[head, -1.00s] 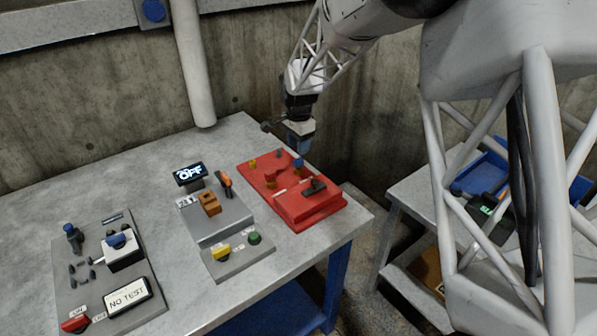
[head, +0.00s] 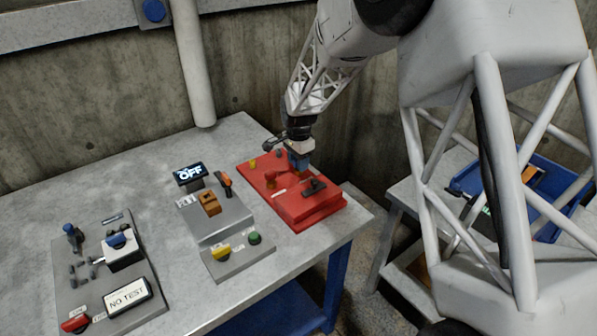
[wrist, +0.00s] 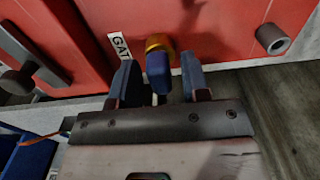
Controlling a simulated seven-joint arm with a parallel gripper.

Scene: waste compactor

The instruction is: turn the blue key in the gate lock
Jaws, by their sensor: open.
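The blue key (wrist: 158,72) sits in the brass gate lock (wrist: 159,43) on the red panel (wrist: 212,30). A white label beside the lock reads "GAT", partly cut off. My gripper (wrist: 157,64) is open, with one blue finger on each side of the key. Gaps show between the fingers and the key, so they appear apart. In the head view my gripper (head: 299,168) points down over the back right part of the red panel (head: 315,215), and it hides the key there.
A black handle (head: 314,187) stands on the red panel's front part; it also shows in the wrist view (wrist: 22,75). A grey post (wrist: 272,39) rises right of the lock. A grey box with an "OFF" display (head: 190,174) stands left. The table's right edge is close.

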